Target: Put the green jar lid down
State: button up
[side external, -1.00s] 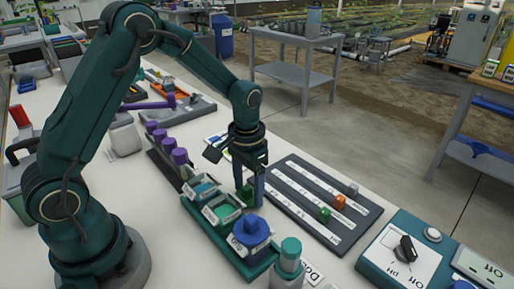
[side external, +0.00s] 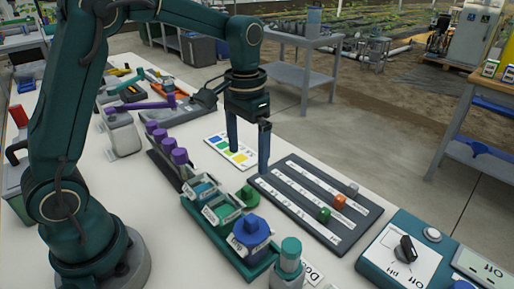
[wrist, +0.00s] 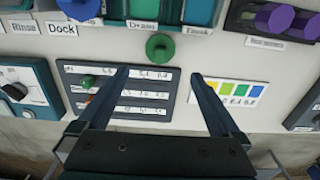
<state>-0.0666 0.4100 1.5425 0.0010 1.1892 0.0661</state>
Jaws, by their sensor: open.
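The green jar lid (side external: 248,193) lies on the white tabletop, between the green tray (side external: 259,268) and the dark slotted board (side external: 340,242). In the wrist view the lid (wrist: 160,47) is a round green disc with a raised knob, apart from the jaws. My gripper (side external: 249,160) is open and empty, with its fingers pointing down above the table behind the lid. In the wrist view my gripper (wrist: 160,75) has its fingers spread wide over the board and a colour card.
The tray holds labelled bins and a blue-lidded jar (side external: 251,232). The board carries small green, orange and grey blocks. A colour card (side external: 230,151) lies behind the lid. Purple knobs (side external: 165,140) stand left, a teal-capped jar (side external: 289,256) in front, and a pH box (side external: 400,255) right.

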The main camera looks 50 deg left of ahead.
jog(key=s+d+r+t, duration=0.1)
jog(key=s+r+t, duration=0.1)
jog(key=s, duration=0.5)
jog(key=s+d+r+t, duration=0.1)
jog(key=s+r+t, duration=0.1)
jog(key=s, duration=0.5)
jog(key=shift+s+r+t, duration=0.2)
jog(key=shift+r+t, duration=0.2)
jog(key=shift+t, duration=0.4)
